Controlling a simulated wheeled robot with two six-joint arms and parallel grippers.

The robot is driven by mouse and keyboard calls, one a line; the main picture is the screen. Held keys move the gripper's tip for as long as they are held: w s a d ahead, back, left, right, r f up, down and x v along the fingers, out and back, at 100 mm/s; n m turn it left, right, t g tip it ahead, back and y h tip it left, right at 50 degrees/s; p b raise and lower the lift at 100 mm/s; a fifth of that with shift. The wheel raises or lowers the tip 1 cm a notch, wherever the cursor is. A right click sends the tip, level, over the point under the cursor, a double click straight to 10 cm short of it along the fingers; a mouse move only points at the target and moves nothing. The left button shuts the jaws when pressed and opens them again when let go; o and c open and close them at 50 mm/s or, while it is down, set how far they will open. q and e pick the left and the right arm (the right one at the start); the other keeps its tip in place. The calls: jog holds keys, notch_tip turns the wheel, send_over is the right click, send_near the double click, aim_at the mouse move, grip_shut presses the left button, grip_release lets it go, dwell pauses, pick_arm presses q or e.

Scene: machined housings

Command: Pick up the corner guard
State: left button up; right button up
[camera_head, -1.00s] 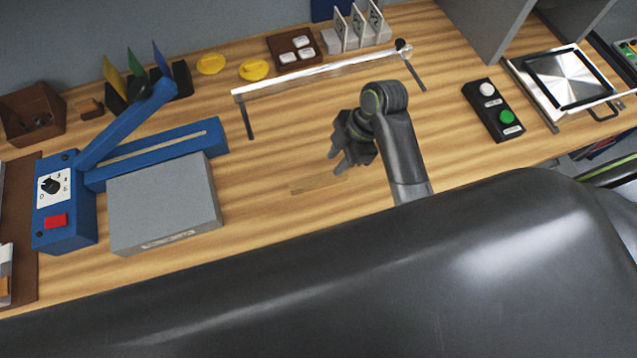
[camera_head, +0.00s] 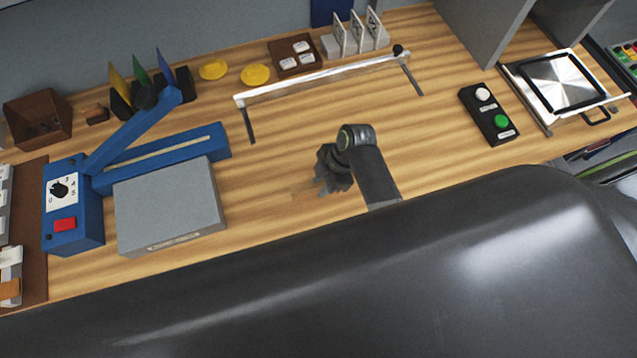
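A small flat tan piece (camera_head: 302,194), close in colour to the wood, lies on the bench in the middle. It may be the corner guard, but its shape is too faint to be sure. My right gripper (camera_head: 321,186) is just right of this piece, pointing down and left, low over the bench and partly overlapping the piece's right end in the picture. The fingers are small and blurred, so I cannot tell their opening or whether they touch it. My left gripper is not in view.
A blue sealer (camera_head: 73,218) with a raised arm and a grey block (camera_head: 168,205) stand left. A silver rail on legs (camera_head: 320,80) spans behind. A black button box (camera_head: 489,114) and a metal plate device (camera_head: 562,80) are right. Bare wood surrounds the gripper.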

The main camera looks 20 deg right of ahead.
jog(key=shift+f, duration=0.1)
grip_shut()
dwell(0.4)
